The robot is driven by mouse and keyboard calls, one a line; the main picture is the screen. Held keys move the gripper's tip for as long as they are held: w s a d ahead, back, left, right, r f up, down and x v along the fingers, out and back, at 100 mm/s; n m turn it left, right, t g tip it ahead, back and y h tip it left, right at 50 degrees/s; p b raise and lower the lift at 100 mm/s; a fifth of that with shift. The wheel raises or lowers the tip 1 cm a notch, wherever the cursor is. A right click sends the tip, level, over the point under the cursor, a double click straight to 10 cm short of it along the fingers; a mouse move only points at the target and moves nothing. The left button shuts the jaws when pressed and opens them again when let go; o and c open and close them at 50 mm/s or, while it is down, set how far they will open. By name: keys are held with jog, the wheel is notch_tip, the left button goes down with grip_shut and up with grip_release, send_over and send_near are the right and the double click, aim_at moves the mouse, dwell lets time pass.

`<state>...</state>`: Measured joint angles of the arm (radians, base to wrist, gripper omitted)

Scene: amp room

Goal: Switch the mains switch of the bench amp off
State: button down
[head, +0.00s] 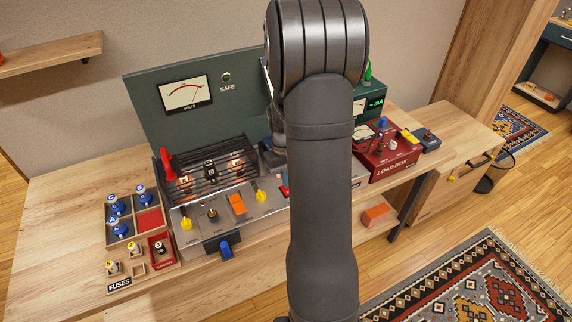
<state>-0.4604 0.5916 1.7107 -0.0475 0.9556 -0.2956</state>
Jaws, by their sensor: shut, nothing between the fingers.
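The bench amp (205,229) stands on the wooden bench with an open black cage holding lit tubes (210,170). A red part (283,189) shows at the edge of my arm. A red handle (167,166) stands at the cage's left end. I cannot read which control is the mains switch or its position. My arm covers the panel's right part, and my gripper's fingers are hidden behind it.
A green back panel (150,110) carries a volts meter (185,95) and a SAFE lamp (226,76). Blue-topped parts stand in a tray (106,222) at left, near fuses (112,267). A red load box (388,164) stands right of my arm. The bench's far left is clear.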

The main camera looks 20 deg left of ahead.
jog(key=shift+s+d+f, duration=0.1)
jog(key=shift+f, duration=0.95)
jog(key=shift+s+d+f, duration=0.15)
jog(key=shift+s+f, duration=0.05)
jog(key=shift+f, duration=0.15)
jog(key=shift+w, duration=0.1)
